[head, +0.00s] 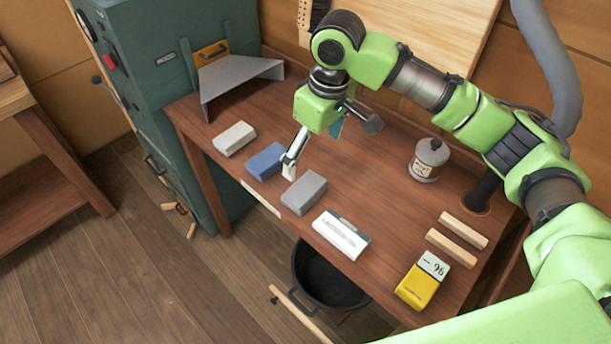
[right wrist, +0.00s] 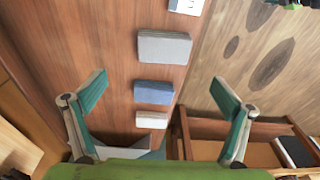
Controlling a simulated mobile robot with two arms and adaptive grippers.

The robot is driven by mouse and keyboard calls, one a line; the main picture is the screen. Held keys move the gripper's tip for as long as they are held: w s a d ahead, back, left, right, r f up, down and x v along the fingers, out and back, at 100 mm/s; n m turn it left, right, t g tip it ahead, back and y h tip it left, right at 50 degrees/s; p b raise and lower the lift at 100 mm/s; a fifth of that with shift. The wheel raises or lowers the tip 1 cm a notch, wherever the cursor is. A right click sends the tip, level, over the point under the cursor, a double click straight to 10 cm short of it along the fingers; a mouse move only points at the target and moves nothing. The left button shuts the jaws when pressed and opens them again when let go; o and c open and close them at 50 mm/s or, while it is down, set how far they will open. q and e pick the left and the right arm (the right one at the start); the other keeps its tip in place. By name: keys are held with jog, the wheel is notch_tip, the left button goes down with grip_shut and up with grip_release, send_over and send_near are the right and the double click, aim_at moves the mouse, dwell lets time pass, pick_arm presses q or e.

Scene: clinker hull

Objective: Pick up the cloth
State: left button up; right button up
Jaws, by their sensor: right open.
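Three folded, cloth-like blocks lie in a slanting row along the front of the wooden bench: an off-white one (head: 234,139), a blue one (head: 265,161) and a grey one (head: 304,192). I cannot tell which is the named cloth. My right gripper (head: 330,148) is open and empty above the bench, with one finger near the blue and grey blocks. In the right wrist view, the grey block (right wrist: 163,47), blue block (right wrist: 154,92) and off-white block (right wrist: 151,119) show between the spread fingers (right wrist: 158,86). My left gripper is out of view.
A white box (head: 341,234), a yellow pack (head: 423,281), two wooden sticks (head: 457,240) and a lidded jar (head: 429,160) stand on the bench (head: 375,190). A bent metal sheet (head: 240,75) is at its back left. A dark bucket (head: 330,280) is below the front edge.

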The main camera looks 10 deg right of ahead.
send_over(306, 188)
jog(key=s, duration=0.1)
jog(key=f, duration=0.5)
jog(key=shift+d+f+p, duration=0.25)
jog(key=shift+f+p, duration=0.1)
jog(key=shift+f, duration=0.05)
jog(key=f, duration=0.3)
jog(key=shift+w+a+p, duration=0.1)
jog(key=shift+w+p, duration=0.15)
jog(key=shift+p, duration=0.15)
jog(key=shift+w+a+f+p, duration=0.1)
jog(key=shift+f+p, duration=0.05)
jog(key=shift+f, duration=0.5)
jog(key=shift+w+a+f+p, duration=0.1)
jog(key=shift+f+p, duration=0.05)
jog(key=shift+f, duration=0.85)
jog(key=shift+w+f, duration=0.15)
jog(key=shift+f, duration=0.05)
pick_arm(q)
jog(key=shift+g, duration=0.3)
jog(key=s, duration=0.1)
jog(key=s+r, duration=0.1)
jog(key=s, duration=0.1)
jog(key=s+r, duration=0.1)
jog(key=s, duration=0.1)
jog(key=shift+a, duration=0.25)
pick_arm(e)
jog(key=c, duration=1.2)
